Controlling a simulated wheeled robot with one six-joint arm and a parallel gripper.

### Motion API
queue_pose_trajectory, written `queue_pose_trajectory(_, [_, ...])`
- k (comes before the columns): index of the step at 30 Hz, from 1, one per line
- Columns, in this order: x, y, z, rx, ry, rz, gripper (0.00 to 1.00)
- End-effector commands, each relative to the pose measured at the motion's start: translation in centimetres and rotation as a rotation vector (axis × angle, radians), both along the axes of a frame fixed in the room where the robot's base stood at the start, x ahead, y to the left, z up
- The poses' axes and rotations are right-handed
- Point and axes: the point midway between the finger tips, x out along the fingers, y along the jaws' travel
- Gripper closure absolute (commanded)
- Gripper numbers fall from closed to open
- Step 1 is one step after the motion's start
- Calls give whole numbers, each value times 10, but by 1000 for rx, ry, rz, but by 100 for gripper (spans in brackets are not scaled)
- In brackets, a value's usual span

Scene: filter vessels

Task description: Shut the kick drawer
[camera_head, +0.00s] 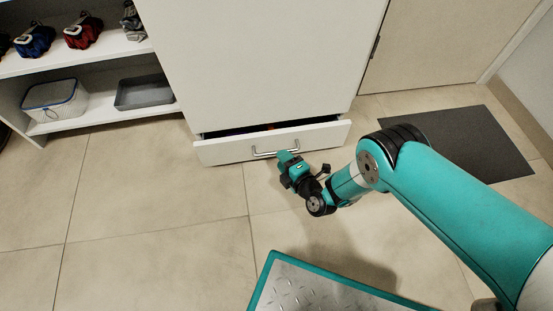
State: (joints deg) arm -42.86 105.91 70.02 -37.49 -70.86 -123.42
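The kick drawer (225,152) is a low white drawer at the foot of a tall white cabinet (262,60). It stands partly open, with a dark gap behind its front. A small red item (269,127) shows inside; the rest of the contents is too dark to tell. A metal bar handle (265,154) is on the drawer front. My gripper (287,157) is at the drawer front, just right of the handle. I cannot tell whether it touches the front or handle, or whether its fingers are open or shut.
A shelf unit (90,50) at the left holds shoe-like items, a lidded basket (55,98) and a grey tray (146,92). A dark mat (462,140) lies before a door (440,45) at the right. The tiled floor left of the drawer is clear.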

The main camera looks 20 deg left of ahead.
Motion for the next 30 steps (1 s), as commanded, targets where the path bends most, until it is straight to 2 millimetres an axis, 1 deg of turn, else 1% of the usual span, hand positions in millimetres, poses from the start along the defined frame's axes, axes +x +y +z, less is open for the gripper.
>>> queue_pose_trajectory(1, [4, 8, -7, 2, -5, 2, 63])
queue_pose_trajectory(6, [16, 24, -10, 1, -4, 3, 63])
queue_pose_trajectory(9, [21, 31, -10, 1, -2, 2, 63])
queue_pose_trajectory(13, [25, 35, -9, 1, 0, -1, 63])
queue_pose_trajectory(21, [26, 35, -8, 0, 1, -2, 63])
queue_pose_trajectory(22, [26, 35, -8, 0, 1, -2, 68])
queue_pose_trajectory(23, [26, 35, -8, 0, 1, -2, 75])
queue_pose_trajectory(24, [26, 35, -8, 0, 1, -2, 84])
queue_pose_trajectory(26, [25, 35, -8, 0, 1, -2, 98])
queue_pose_trajectory(27, [25, 35, -8, 0, 1, -2, 100])
queue_pose_trajectory(30, [25, 35, -8, 0, 1, -2, 100])
